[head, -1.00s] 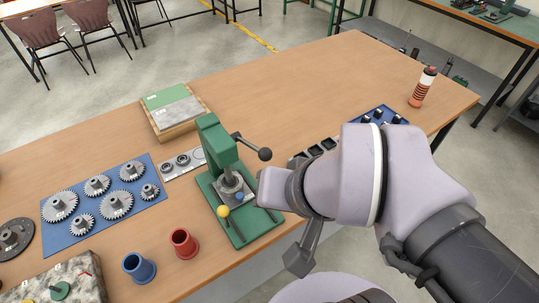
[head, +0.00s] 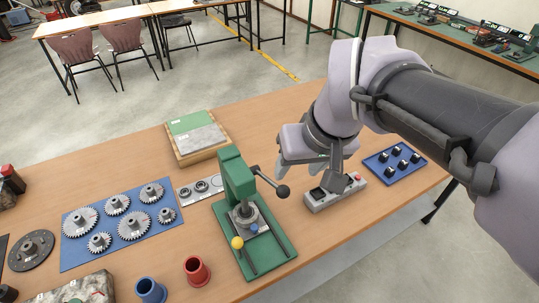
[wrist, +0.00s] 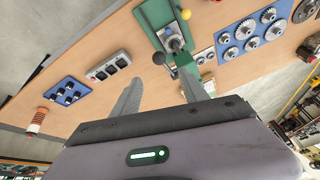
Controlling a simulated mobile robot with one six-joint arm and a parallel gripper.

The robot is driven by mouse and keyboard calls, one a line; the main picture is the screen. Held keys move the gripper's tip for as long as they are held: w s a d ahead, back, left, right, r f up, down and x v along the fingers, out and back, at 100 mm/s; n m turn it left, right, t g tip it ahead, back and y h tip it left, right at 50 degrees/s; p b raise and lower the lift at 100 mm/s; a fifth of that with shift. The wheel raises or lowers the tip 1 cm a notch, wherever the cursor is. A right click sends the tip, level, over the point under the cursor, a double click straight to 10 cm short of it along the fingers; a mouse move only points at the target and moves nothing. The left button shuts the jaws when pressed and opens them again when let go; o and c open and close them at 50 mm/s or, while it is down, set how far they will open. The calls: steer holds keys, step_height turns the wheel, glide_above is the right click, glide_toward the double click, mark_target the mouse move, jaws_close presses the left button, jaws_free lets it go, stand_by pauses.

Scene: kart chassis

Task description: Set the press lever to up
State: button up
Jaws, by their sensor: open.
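The green press (head: 236,180) stands on its green base plate on the wooden table. Its lever (head: 268,180) sticks out to the right and slants down in the head picture, ending in a black ball knob (head: 283,191). In the wrist view the press (wrist: 155,17) is at top centre, with the black knob (wrist: 158,58) ahead of the space between my fingers. My gripper (wrist: 161,88) is open and empty. In the head view my gripper (head: 284,150) is above and beyond the knob in the picture, apart from it. My arm comes in from the right.
A grey switch box (head: 335,194) and a blue tray (head: 394,162) lie right of the press. Left are a blue gear mat (head: 132,235) and a plate with rings (head: 198,189). Red (head: 196,270) and blue (head: 150,290) cups stand in front.

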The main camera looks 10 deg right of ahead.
steer(key=b, duration=0.8)
glide_toward(269, 180)
step_height(269, 180, down, 9)
steer(key=s, duration=0.1)
steer(key=shift+s+d+f+p, duration=0.15)
steer(key=shift+d+p, duration=0.15)
steer(key=shift+d, duration=0.05)
jaws_close()
